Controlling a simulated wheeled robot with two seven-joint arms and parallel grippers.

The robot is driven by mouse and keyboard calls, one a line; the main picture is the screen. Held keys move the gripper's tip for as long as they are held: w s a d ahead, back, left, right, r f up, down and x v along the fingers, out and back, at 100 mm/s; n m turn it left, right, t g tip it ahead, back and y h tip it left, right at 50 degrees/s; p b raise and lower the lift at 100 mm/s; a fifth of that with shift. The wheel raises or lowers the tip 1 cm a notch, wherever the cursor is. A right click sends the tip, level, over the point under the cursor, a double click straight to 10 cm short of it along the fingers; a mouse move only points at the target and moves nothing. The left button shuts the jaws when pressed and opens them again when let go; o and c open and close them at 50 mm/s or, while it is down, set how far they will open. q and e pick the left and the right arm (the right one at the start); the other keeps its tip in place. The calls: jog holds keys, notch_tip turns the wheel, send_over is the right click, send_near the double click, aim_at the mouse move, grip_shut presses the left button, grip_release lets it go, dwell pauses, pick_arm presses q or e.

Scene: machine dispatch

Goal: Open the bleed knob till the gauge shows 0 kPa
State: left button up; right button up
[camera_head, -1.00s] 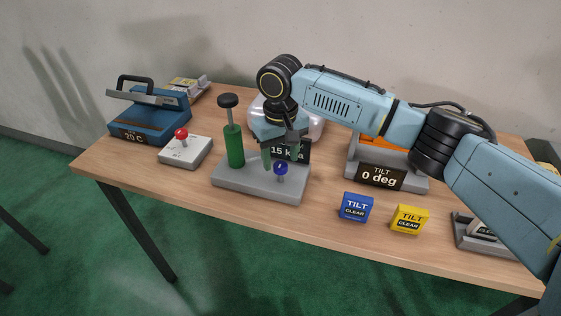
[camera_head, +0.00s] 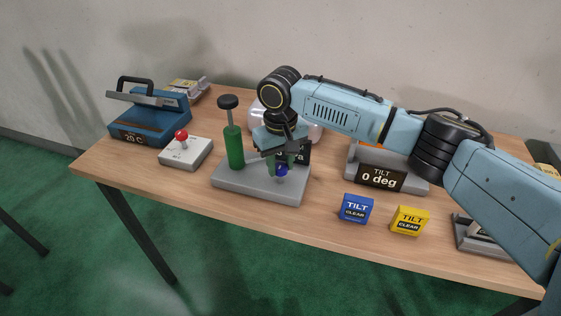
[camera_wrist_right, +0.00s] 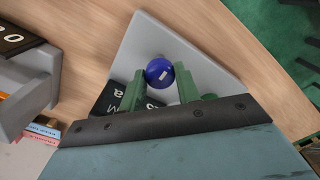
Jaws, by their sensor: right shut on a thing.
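The blue bleed knob (camera_head: 282,170) stands on a grey base plate (camera_head: 240,186), which also carries a green pump cylinder (camera_head: 235,148) with a black-topped plunger. My right gripper (camera_head: 282,166) is lowered over the knob, with its green fingers on either side of it. In the right wrist view the round blue knob (camera_wrist_right: 159,72) shows between the fingertips (camera_wrist_right: 160,86), with a small white mark on it. The dark gauge display (camera_head: 302,154) is mostly covered by my gripper, so its number cannot be read. My left gripper is not in view.
A grey box with a red-topped lever (camera_head: 185,153) and a blue heated press (camera_head: 150,122) stand to the left. A tilt stand reading 0 deg (camera_head: 381,178), a blue block (camera_head: 357,208) and a yellow block (camera_head: 410,220) are to the right. A clear rounded vessel (camera_head: 315,131) is behind.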

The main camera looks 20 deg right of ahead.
jog(key=n+p, duration=0.3)
jog(key=p, duration=0.1)
jog(key=n+p, duration=0.2)
jog(key=p, duration=0.2)
jog(key=shift+r+n, duration=0.2)
jog(key=shift+n, duration=0.2)
jog(key=shift+n+p, duration=0.3)
jog(key=shift+n, duration=0.2)
jog(key=n+p, duration=0.1)
jog(key=n, duration=0.1)
jog(key=shift+n+p, duration=0.3)
jog(key=n+p, duration=0.1)
jog(key=n, duration=0.1)
jog(key=shift+f+n, duration=0.1)
jog(key=shift+n, duration=0.3)
jog(key=n, duration=0.2)
jog(key=shift+n+p, duration=0.3)
jog(key=shift+p, duration=0.05)
jog(key=shift+n, duration=1.5)
jog(key=o, duration=1)
jog(key=shift+f, duration=0.1)
